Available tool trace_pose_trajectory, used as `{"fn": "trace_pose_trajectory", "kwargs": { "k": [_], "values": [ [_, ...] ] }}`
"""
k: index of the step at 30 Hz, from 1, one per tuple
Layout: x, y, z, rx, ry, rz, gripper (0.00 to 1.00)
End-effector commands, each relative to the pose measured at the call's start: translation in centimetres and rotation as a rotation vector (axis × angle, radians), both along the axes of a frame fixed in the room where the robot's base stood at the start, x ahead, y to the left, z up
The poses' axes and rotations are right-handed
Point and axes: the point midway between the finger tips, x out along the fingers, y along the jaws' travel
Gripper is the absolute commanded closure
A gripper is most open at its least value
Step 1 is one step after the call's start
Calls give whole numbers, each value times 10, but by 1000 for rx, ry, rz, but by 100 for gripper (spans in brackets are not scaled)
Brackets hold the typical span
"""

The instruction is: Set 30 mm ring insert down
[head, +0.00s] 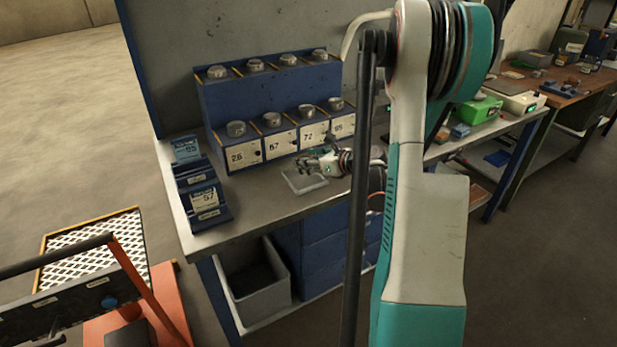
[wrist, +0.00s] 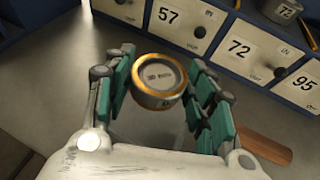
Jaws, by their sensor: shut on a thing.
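The ring insert (wrist: 158,84) is a short round metal piece with an orange-gold rim and a grey top with small print that reads about 30 mm. It sits between the green-padded fingers of my gripper (wrist: 163,72), which is shut on it. The insert is too small to make out there. I cannot tell whether its underside touches anything.
The two-tier blue rack (head: 268,105) holds several round metal pieces above numbered fronts, close behind my gripper. A blue card stand (head: 202,196) is at the bench's left end. A brown strip (wrist: 265,148) lies right of my fingers. Bare bench lies between stand and pad.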

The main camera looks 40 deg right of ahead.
Motion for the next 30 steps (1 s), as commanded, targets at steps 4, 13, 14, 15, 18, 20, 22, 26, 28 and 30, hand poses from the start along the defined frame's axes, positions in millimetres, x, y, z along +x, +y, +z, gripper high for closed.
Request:
{"fn": "trace_pose_trajectory", "kwargs": {
  "k": [4,13,14,15,18,20,22,26,28,30],
  "values": [
    [0,0,-6,1,-1,0,95],
    [0,0,-44,1,-1,0,95],
    [0,0,-46,1,-1,0,95],
    [0,0,-47,1,-1,0,95],
    [0,0,-45,1,-1,0,95],
    [0,0,-45,1,-1,0,95],
    [0,0,-45,1,-1,0,95],
    [0,0,-49,0,0,0,47],
    [0,0,-48,0,0,0,41],
    [0,0,-48,0,0,0,41]
  ]
}}
